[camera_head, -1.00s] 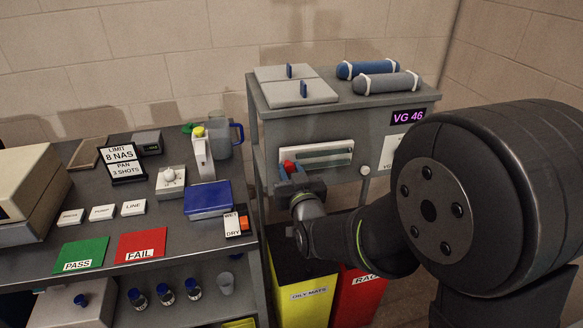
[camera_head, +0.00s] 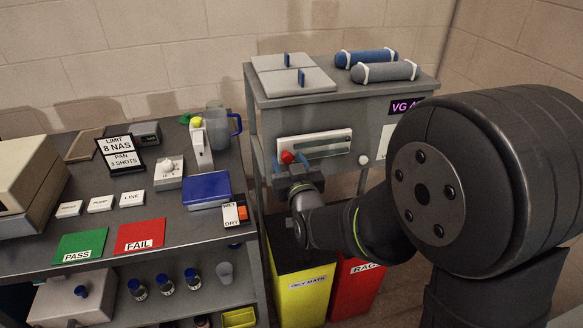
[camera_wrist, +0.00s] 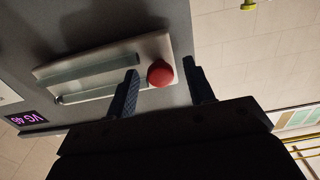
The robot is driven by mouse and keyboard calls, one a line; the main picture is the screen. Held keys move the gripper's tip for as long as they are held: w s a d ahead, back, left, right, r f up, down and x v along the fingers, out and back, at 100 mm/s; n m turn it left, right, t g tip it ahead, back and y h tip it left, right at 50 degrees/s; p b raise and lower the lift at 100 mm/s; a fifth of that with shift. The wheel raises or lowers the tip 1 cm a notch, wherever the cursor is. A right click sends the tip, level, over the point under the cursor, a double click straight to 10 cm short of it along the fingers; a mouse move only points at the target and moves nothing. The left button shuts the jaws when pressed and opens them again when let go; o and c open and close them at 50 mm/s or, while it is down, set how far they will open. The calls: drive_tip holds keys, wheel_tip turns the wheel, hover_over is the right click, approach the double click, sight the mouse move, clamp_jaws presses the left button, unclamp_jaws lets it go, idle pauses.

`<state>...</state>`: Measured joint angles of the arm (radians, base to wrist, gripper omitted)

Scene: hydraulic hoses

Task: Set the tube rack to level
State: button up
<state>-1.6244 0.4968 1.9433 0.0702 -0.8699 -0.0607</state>
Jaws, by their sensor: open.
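A pale plate with clear glass tubes (camera_head: 325,145), which looks like the tube rack, is on the front of the grey cabinet. It also shows in the wrist view (camera_wrist: 100,72), with two tubes lying along it. A red knob (camera_wrist: 160,73) is at one end of the plate; in the head view this knob (camera_head: 287,157) is at the left end. My gripper (camera_wrist: 162,88) is open, with one blue finger on each side of the knob. In the head view my gripper (camera_head: 292,166) is just in front of the knob. I cannot tell whether the fingers touch it.
A small white knob (camera_head: 363,159) is right of the plate. Two grey lids (camera_head: 265,63) and two rolls (camera_head: 385,72) are on the cabinet. Yellow (camera_head: 300,290) and red (camera_head: 352,285) bins stand below. The left bench (camera_head: 180,225) holds cards and a blue box (camera_head: 207,191).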

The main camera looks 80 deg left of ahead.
drive_tip(key=d, duration=1.7)
drive_tip(key=shift+d, duration=0.25)
drive_tip(key=a, duration=1.7)
drive_tip(key=shift+a, duration=0.25)
